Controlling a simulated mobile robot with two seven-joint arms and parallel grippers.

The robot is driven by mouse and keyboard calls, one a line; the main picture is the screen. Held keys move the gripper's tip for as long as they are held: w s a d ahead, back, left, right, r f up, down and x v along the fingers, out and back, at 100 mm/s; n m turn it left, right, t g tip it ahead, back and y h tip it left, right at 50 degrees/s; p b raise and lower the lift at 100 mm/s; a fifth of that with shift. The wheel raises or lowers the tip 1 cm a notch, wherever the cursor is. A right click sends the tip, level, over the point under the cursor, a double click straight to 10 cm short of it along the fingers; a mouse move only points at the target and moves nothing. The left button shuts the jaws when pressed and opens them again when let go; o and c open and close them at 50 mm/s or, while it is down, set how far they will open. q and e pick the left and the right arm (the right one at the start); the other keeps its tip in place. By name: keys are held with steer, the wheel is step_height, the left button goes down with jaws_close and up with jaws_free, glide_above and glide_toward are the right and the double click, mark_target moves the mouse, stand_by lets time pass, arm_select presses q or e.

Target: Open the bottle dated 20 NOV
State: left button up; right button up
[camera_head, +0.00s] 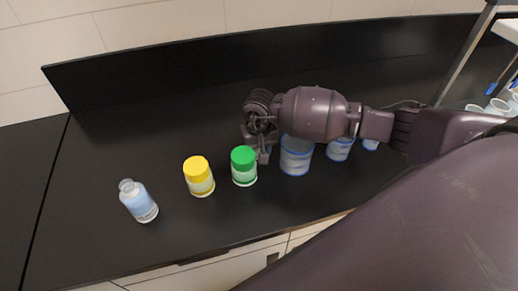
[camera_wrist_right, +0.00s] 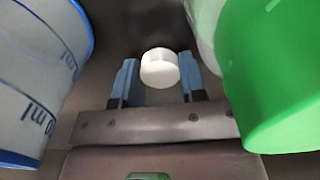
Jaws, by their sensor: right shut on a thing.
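A small bottle with a pale blue label (camera_head: 140,203) stands at the left of the bench. Its top looks like a bare pale neck, though it is small in view; no date can be read. A yellow-topped jar (camera_head: 199,178) and a green-topped jar (camera_head: 243,168) stand to its right. My right gripper (camera_head: 262,156) points down between the green-topped jar and a beaker. In the wrist view its blue fingers are shut on a round white cap (camera_wrist_right: 160,69). The green top (camera_wrist_right: 285,75) fills the right side there. My left gripper is not in view.
A large blue-marked beaker (camera_head: 296,157) stands just right of my right gripper, close in the wrist view (camera_wrist_right: 38,75). Smaller beakers (camera_head: 340,149) stand farther right. A rack with cups (camera_head: 497,106) is at the far right. The black bench (camera_head: 110,125) is clear behind the bottle.

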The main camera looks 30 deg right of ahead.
mark_target(259, 151)
steer(key=shift+f, duration=0.15)
steer(key=shift+f+b, duration=0.2)
steer(key=shift+b, duration=0.1)
steer(key=o, duration=1)
steer(key=shift+r, duration=0.1)
steer(key=shift+r+p, duration=0.25)
steer(key=shift+p, duration=0.15)
steer(key=shift+r+b, duration=1)
steer(key=shift+r, duration=4.9)
